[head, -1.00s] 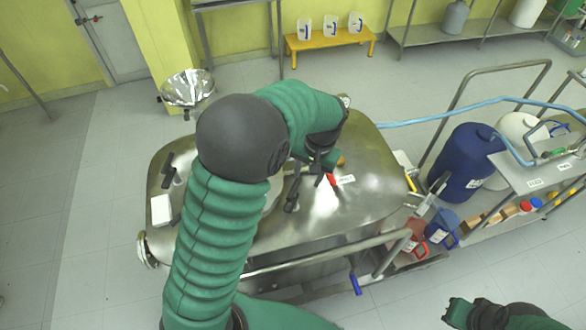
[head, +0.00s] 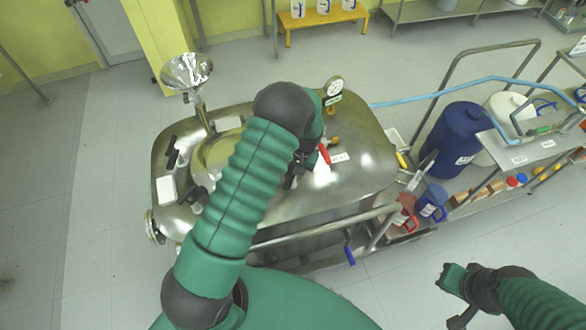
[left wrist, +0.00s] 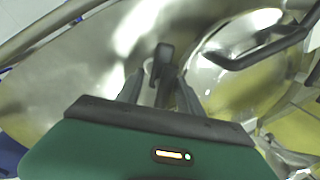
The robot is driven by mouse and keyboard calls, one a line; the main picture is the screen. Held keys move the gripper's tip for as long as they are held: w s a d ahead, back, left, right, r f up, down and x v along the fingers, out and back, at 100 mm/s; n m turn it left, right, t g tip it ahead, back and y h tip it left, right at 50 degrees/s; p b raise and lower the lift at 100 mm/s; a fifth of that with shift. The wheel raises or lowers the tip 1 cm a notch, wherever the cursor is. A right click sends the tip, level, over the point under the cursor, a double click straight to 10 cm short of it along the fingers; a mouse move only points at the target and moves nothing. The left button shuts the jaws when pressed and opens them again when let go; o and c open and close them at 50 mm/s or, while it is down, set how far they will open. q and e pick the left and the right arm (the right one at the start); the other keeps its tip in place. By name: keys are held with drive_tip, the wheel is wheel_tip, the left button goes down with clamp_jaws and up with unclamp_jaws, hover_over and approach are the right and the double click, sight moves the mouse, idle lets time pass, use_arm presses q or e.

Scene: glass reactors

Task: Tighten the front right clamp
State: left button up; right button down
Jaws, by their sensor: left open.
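The steel reactor vessel (head: 345,185) has a round lid (head: 212,158) on top, partly hidden behind my left arm. Black clamp handles show at the lid's left side, one at the upper left (head: 172,152) and one at the lower left (head: 193,197). My left gripper (head: 291,178) is at the lid's right side, mostly hidden by its own arm. In the left wrist view, its open fingers (left wrist: 162,92) stand on either side of a black clamp handle (left wrist: 163,62); contact cannot be told. Another black handle (left wrist: 262,48) lies across the lid at right. My right gripper (head: 455,292) hangs over bare floor, its jaw unclear.
A red-handled valve (head: 324,154) and a pressure gauge (head: 333,88) stand close to my left gripper. A steel funnel (head: 187,71) rises behind the lid. A rail (head: 320,228) runs along the vessel's front. A blue drum (head: 455,140) and cart stand at right.

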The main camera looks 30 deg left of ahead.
use_arm(q)
drive_tip(key=shift+w+a+f, duration=0.1)
drive_tip(key=shift+a+f, duration=0.2)
drive_tip(key=shift+a, duration=0.15)
drive_tip(key=shift+c, duration=0.2)
drive_tip(key=shift+a, duration=0.1)
drive_tip(key=shift+c, duration=3.5)
clamp_jaws()
drive_tip(key=shift+w+d, duration=0.1)
drive_tip(key=shift+d, duration=0.2)
drive_tip(key=shift+a, duration=0.1)
use_arm(e)
drive_tip(key=shift+w+a, duration=0.3)
